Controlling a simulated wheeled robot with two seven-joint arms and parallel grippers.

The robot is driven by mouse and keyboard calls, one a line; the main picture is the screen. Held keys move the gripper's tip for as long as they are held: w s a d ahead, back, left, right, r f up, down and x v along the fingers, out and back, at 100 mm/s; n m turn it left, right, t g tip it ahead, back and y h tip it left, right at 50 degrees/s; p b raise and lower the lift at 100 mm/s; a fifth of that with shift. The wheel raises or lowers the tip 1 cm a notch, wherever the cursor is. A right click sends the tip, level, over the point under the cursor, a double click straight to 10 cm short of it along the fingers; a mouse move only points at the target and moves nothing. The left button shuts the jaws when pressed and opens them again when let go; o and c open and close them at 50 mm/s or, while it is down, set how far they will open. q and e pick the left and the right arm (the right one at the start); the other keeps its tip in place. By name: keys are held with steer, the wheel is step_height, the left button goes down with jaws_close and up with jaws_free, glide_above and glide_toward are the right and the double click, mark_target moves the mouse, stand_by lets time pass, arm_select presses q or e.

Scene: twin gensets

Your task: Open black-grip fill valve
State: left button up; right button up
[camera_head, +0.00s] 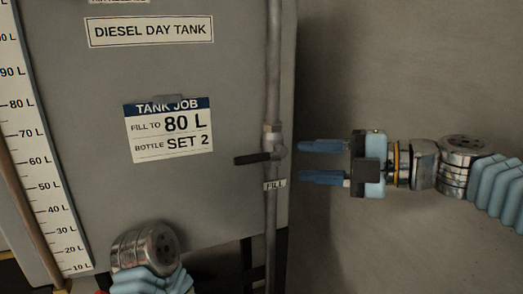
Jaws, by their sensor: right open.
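The fill valve sits on a vertical grey pipe (271,90) at the right edge of the tank. Its black grip (252,159) points left, across the pipe and roughly level. A small "FILL" label (274,185) is just below the valve. My right gripper (321,160) comes in from the right, with two blue fingers spread apart and nothing between them. Its fingertips are just right of the valve body and appear apart from it. My left arm shows at the bottom left, but its gripper cannot be seen.
The grey day tank (200,75) carries a "DIESEL DAY TANK" sign (150,30) and a job card (168,130) reading fill to 80 L, bottle set 2. A litre scale (35,140) runs down the left. A bare wall (400,70) is behind my right arm.

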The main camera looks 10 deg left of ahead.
mark_target(257, 159)
steer(key=x, duration=1.1)
steer(key=shift+a, duration=0.2)
jaws_close()
